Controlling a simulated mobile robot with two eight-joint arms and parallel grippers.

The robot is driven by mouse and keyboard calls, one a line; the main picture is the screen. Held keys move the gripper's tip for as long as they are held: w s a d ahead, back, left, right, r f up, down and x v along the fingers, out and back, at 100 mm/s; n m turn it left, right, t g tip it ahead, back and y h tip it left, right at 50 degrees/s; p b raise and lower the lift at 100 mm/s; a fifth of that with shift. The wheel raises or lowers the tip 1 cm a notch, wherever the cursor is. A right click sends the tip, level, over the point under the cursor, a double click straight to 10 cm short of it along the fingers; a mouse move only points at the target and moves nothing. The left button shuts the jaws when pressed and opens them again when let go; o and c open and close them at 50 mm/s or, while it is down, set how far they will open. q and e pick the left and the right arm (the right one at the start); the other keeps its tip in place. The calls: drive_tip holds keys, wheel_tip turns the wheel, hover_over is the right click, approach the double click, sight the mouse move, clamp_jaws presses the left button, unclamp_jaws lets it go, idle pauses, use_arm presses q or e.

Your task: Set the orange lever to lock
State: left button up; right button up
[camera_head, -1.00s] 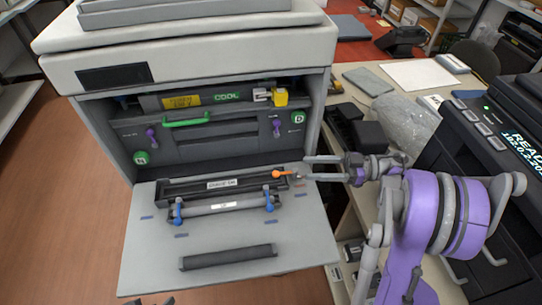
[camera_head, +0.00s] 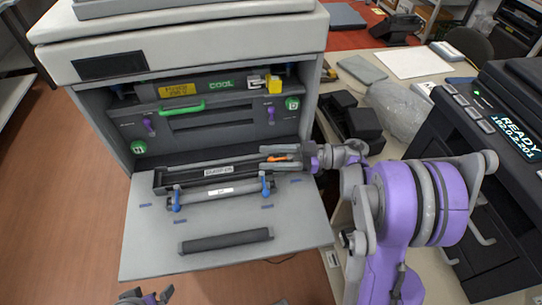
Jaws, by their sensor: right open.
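The orange lever (camera_head: 282,157) is at the right end of the black cartridge unit (camera_head: 228,170) on the printer's lowered front door (camera_head: 230,220). My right gripper (camera_head: 268,158) reaches in from the right, with its open fingers pointing left, one on each side of the lever. Whether either finger touches the lever is not clear, and the fingers partly hide it. Lock markings near the lever cannot be read. Only the tip of my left gripper (camera_head: 145,297) shows at the bottom edge, away from the lever.
The grey printer (camera_head: 215,55) stands open, with a green handle (camera_head: 182,106) and a yellow block (camera_head: 274,85) inside. Two blue levers (camera_head: 264,186) (camera_head: 176,198) and a dark grip bar (camera_head: 226,241) are on the door. A black printer (camera_head: 490,130) stands at the right.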

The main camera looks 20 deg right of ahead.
drive_tip(key=shift+c, duration=0.2)
clamp_jaws()
drive_tip(key=shift+s+a+n+g+y+b, duration=0.1)
drive_tip(key=shift+s+n+g+y+b, duration=0.15)
drive_tip(key=shift+n+g, duration=0.4)
drive_tip(key=shift+s+a+n+g+y+b, duration=0.1)
drive_tip(key=shift+s+n+g+y, duration=0.2)
drive_tip(key=shift+g, duration=0.55)
drive_tip(key=shift+w, duration=0.1)
drive_tip(key=shift+o, duration=0.2)
unclamp_jaws()
